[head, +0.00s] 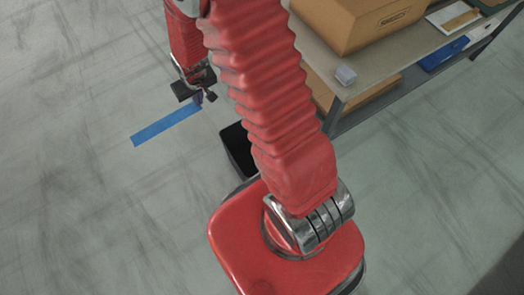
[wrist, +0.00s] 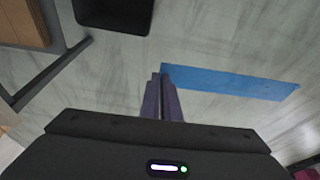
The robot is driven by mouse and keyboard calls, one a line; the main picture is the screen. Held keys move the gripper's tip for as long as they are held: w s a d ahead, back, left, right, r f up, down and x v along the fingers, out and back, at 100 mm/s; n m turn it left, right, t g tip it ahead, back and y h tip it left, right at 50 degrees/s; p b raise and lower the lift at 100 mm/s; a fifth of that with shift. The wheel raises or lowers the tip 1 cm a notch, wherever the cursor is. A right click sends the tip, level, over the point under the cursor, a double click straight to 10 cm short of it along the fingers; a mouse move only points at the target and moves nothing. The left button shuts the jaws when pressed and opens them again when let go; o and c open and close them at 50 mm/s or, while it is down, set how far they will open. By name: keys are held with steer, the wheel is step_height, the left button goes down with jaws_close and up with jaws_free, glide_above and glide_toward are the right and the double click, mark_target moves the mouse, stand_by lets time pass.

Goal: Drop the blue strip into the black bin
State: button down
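The blue strip (head: 166,125) extends to the lower left from my gripper (head: 203,97) in the head view. In the wrist view the flat strip (wrist: 235,83) runs to the right from the fingertips. My gripper (wrist: 161,78) has its two purple fingers close together, shut on the strip's near end. I cannot tell how high the strip is above the floor. The black bin (head: 237,150) stands to the lower right of the gripper in the head view, partly hidden by my red arm. In the wrist view the bin (wrist: 113,14) is at the top, left of the fingertips, cut by the frame edge.
A table leg (wrist: 45,75) shows near the bin. The floor at left is clear.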

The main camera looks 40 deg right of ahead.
steer(key=shift+a, duration=0.15)
steer(key=shift+f, duration=0.1)
steer(key=d+f+m, duration=0.3)
steer(key=d+f, duration=0.7)
steer(key=d, duration=0.1)
steer(key=s+d+f+m, duration=0.2)
steer(key=s+d+f, duration=0.2)
steer(key=d+f, duration=0.2)
steer(key=s+d+f+m+h, duration=0.1)
steer(key=s+d+f, duration=0.4)
steer(key=f, duration=0.5)
steer(key=s+d+f+m+g+h, duration=0.1)
steer(key=s+d+f+m, duration=0.2)
steer(key=d+f, duration=0.5)
steer(key=shift+s+d+f+m, duration=0.15)
steer(key=shift+s+d+m, duration=0.15)
steer(key=shift+s, duration=0.55)
steer(key=shift+f, duration=0.1)
steer(key=shift+f, duration=2.9)
